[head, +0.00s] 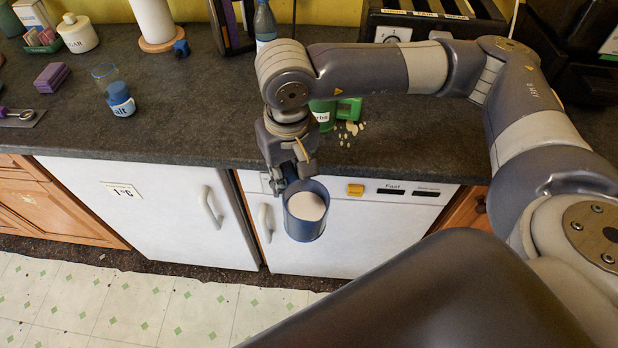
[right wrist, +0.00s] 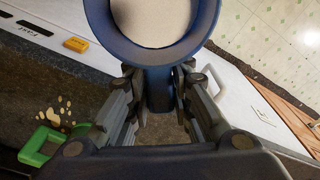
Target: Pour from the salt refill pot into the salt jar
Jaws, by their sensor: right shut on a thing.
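The salt refill pot (head: 305,228) is a blue round pot, open at the top, with white salt in it. My right gripper (head: 292,180) is shut on it and holds it roughly upright in front of the counter edge, above the floor. In the right wrist view the pot (right wrist: 152,55) fills the top, with its blue handle between the fingers (right wrist: 160,100). The salt jar (head: 121,101), small and blue with a white label ending in "alt", stands on the counter at the left, well away from the gripper. My left gripper is not in view.
A purple block (head: 52,77) lies further left. The counter between jar and arm is clear.

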